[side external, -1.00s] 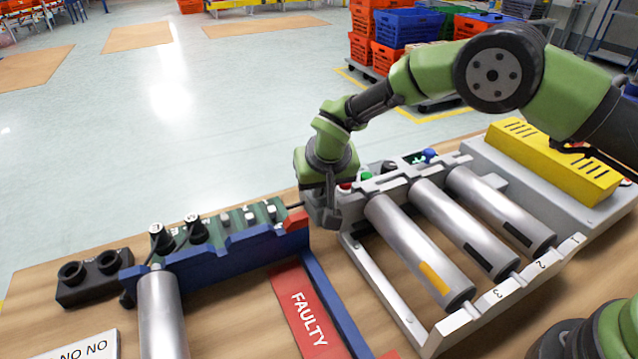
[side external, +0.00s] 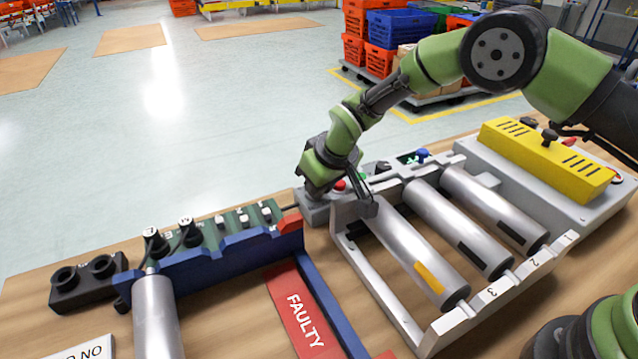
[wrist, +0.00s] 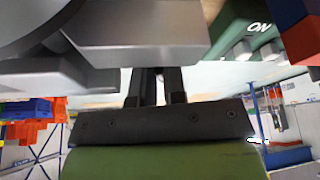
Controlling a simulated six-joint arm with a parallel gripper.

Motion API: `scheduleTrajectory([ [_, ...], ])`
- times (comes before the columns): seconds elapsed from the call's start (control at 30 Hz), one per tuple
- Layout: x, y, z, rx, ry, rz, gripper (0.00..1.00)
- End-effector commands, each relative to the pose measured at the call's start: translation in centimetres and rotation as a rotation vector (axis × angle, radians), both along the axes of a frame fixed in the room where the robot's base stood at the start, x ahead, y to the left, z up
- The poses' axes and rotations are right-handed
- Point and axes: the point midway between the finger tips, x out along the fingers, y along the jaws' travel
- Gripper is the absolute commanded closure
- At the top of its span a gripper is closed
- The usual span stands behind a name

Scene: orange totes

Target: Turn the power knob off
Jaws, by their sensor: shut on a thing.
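In the wrist view, two narrow fingers (wrist: 156,84) meet a grey part at the top. A row of controls sits behind the rack: a red button (side external: 339,185), a dark knob (side external: 383,166) and a blue knob (side external: 422,153). A black knob (side external: 549,137) stands on the yellow box. No label shows which is the power knob.
The roller rack (side external: 395,300) holds three metal rollers. A blue fixture (side external: 250,246) with dark plugs stands to the left. A red FAULTY sign (side external: 301,318) lies between them. The yellow box (side external: 560,165) sits at the right.

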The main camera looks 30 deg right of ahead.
Motion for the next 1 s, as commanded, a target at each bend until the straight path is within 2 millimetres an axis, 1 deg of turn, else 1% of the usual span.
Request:
scheduleTrajectory([
  [0.27, 0.1, 0.0, 0.0, 0.000, -0.002, 0.000, 1.00],
  [0.3, 0.1, 0.0, 0.0, 0.000, -0.002, -0.001, 0.79],
  [0.37, 0.1, 0.0, 0.0, 0.000, -0.002, -0.001, 0.65],
  [0.4, 0.0, 0.0, 0.0, 0.000, -0.002, -0.001, 0.63],
  [0.63, 0.0, 0.0, 0.0, 0.000, -0.001, -0.001, 0.63],
  [0.73, -0.1, 0.0, 0.5, 0.001, -0.002, -0.001, 0.63],
  [0.87, -0.7, -0.2, 2.0, 0.001, -0.003, -0.001, 0.63],
  [1.0, -1.6, -0.5, 4.4, 0.001, -0.004, -0.001, 0.63],
])
